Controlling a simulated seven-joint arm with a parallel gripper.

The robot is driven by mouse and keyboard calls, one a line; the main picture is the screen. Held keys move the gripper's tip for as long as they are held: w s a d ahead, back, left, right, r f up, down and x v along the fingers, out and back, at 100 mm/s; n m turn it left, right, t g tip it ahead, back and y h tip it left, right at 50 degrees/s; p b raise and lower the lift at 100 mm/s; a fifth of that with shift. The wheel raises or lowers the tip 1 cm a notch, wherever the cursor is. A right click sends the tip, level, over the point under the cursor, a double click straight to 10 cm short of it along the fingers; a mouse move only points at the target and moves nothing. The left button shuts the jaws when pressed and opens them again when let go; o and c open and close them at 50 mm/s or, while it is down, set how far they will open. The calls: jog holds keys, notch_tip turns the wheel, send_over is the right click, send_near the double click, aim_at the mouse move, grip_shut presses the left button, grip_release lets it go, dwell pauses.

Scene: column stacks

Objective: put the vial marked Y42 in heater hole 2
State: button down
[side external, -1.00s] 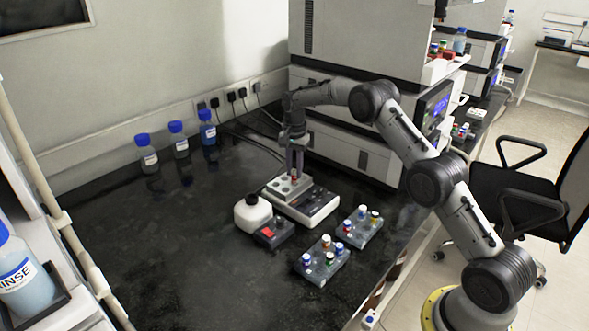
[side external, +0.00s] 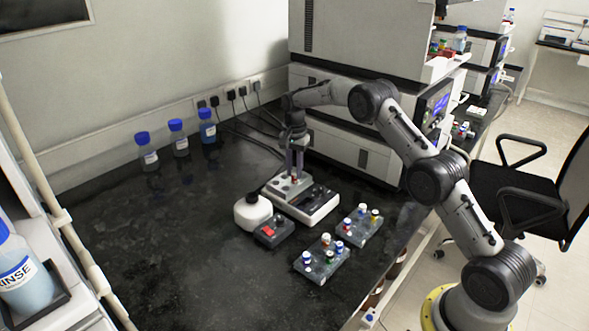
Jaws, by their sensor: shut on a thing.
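The heater (side external: 318,208) is a white and dark box with a grey block of holes on top, in the middle of the bench. My gripper (side external: 295,174) points down over the grey block, its fingertips close to the block's top. It is shut on a small vial with a reddish cap (side external: 293,179), which is mostly hidden between the fingers. I cannot read its label or tell which hole it is at, or whether it is inside one. Several other capped vials stand in two grey racks, the front one (side external: 318,270) and the back one (side external: 362,234).
Three blue-capped bottles (side external: 180,145) stand by the wall. A large instrument (side external: 350,150) is behind my gripper.

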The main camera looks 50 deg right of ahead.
jog(key=shift+f, duration=0.7)
dwell(0.3)
jog(key=shift+c, duration=1.6)
grip_release()
jog(key=shift+r, duration=0.1)
jog(key=shift+r, duration=2.95)
